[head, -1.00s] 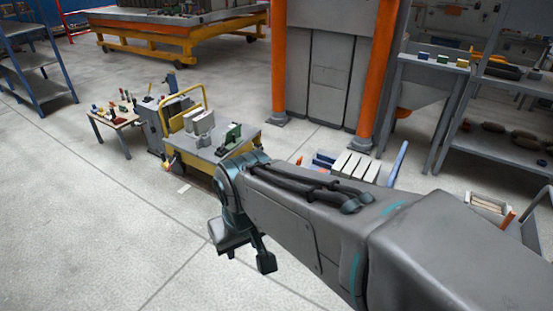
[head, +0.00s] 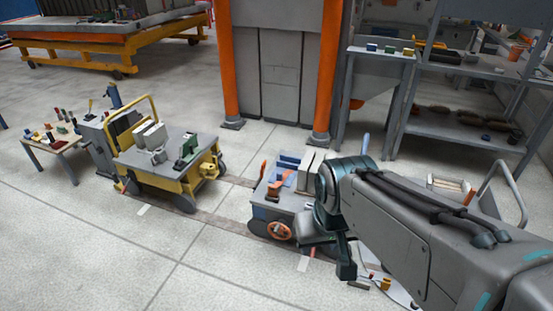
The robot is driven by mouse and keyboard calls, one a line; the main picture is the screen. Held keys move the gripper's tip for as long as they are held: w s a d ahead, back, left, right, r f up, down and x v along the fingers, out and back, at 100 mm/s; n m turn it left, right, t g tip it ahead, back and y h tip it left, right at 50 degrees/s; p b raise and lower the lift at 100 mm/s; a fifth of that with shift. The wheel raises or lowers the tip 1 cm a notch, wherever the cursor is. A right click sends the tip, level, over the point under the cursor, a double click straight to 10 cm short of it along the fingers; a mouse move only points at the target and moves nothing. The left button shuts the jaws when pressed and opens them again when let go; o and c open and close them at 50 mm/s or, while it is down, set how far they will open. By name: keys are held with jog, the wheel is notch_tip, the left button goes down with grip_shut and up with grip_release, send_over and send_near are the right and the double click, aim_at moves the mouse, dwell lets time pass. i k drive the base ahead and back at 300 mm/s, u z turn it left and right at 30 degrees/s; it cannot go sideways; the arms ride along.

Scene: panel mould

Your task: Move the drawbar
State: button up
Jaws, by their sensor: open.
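I cannot pick out the drawbar for certain. A yellow cart (head: 160,180) with a grey top stands left of centre on dark wheels, with metal blocks and a green fitting on top. A second, grey-blue cart (head: 268,208) stands to its right, with an orange handwheel (head: 278,231) low on its front and an orange upright part (head: 263,171) at its left end. My gripper (head: 346,270) hangs in front of the second cart's right side, open, with nothing seen in it. My arm hides that cart's right part.
A strip of floor lies clear between the two carts. A small table (head: 56,142) with tools is at the far left. Orange posts (head: 229,65) of a press stand behind. Grey shelves (head: 470,130) and a metal hoop (head: 512,185) are at the right.

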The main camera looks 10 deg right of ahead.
aim_at(259, 180)
jog(key=k, duration=0.5)
jog(key=u, duration=0.95)
jog(key=i, duration=1.25)
jog(key=z, duration=0.5)
jog(key=i, duration=0.85)
jog(key=z, duration=0.85)
